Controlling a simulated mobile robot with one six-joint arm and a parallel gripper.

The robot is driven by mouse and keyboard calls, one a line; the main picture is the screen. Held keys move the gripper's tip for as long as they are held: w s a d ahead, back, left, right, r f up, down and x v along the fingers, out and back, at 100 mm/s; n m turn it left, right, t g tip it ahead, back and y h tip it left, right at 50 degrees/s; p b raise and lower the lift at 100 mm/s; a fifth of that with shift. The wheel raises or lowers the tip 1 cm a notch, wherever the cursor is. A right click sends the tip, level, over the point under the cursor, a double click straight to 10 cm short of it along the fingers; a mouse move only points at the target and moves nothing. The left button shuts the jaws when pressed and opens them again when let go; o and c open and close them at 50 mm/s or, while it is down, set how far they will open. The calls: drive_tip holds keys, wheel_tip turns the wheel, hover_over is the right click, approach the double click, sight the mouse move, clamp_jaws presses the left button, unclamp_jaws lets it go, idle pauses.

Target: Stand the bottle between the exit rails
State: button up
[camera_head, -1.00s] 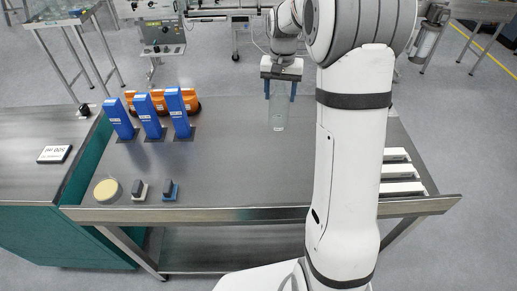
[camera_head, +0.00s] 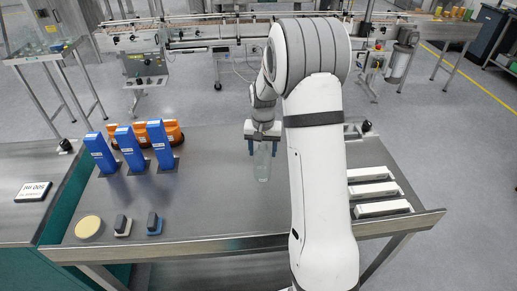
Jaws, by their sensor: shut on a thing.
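A clear, see-through bottle (camera_head: 263,166) hangs upright in my gripper (camera_head: 263,150), over the steel bench top (camera_head: 225,205). The two blue fingers are shut on its upper part. I cannot tell whether the bottle's base touches the bench or is just above it. A long conveyor with rails (camera_head: 190,40) runs across the background, beyond the bench. My arm hides part of it, and I cannot tell which of its rails are the exit rails.
Three blue upright holders (camera_head: 130,149) and an orange object (camera_head: 172,134) stand at the bench's left. A pale round disc (camera_head: 88,227) and two small blocks (camera_head: 154,223) lie at front left. White bars (camera_head: 375,190) lie right of my arm. Bare bench surrounds the bottle.

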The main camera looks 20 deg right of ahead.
drive_tip(key=shift+f, duration=0.1)
drive_tip(key=o, duration=1.2)
drive_tip(key=shift+o, duration=0.2)
